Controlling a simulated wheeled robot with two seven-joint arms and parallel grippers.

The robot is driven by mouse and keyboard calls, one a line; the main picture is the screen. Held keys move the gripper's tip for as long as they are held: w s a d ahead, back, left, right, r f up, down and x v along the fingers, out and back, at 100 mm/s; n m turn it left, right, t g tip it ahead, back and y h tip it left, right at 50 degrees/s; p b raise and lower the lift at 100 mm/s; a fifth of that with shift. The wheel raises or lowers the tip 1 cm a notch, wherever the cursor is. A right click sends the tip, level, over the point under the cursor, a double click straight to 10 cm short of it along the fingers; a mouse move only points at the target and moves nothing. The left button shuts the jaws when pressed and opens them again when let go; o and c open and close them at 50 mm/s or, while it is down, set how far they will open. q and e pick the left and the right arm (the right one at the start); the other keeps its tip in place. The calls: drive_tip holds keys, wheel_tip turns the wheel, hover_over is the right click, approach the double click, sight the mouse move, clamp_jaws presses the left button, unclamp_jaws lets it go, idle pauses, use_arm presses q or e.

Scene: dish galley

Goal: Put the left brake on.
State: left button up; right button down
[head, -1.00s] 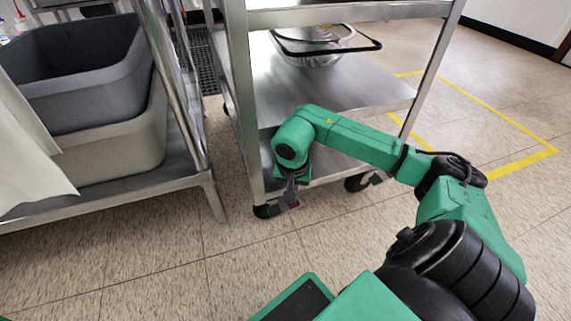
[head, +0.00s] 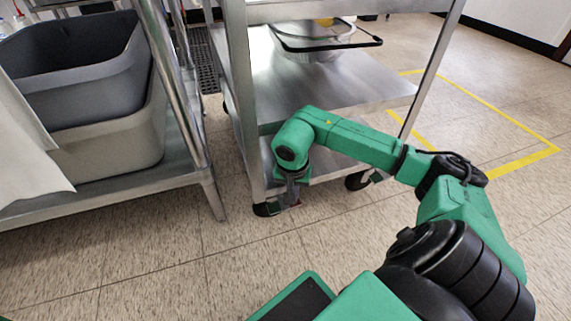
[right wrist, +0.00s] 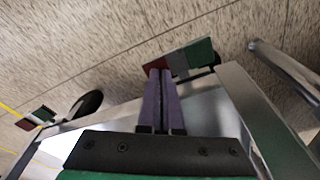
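The steel cart (head: 335,85) stands ahead. Its near left caster (head: 266,209) is on the floor, with a brake pedal (head: 296,204) beside it, mostly hidden by my right gripper (head: 291,196). In the right wrist view this pedal (right wrist: 201,54) has a dark red end, a grey middle and a green end. The purple fingers of my right gripper (right wrist: 160,72) are together and empty, their tips at the red and grey part. I cannot tell whether they touch it or how far the pedal is tilted. My left gripper is not in view.
The cart's near right caster (head: 357,181) has its own pedal, seen in the right wrist view (right wrist: 36,118). A rack with grey tubs (head: 110,140) stands left. Floor in front is clear.

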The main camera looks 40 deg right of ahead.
drive_tip(key=shift+f, duration=0.2)
wheel_tip(320, 180, up, 7)
drive_tip(key=p, duration=0.5)
drive_tip(key=shift+r+p, duration=0.1)
drive_tip(key=shift+p, duration=0.3)
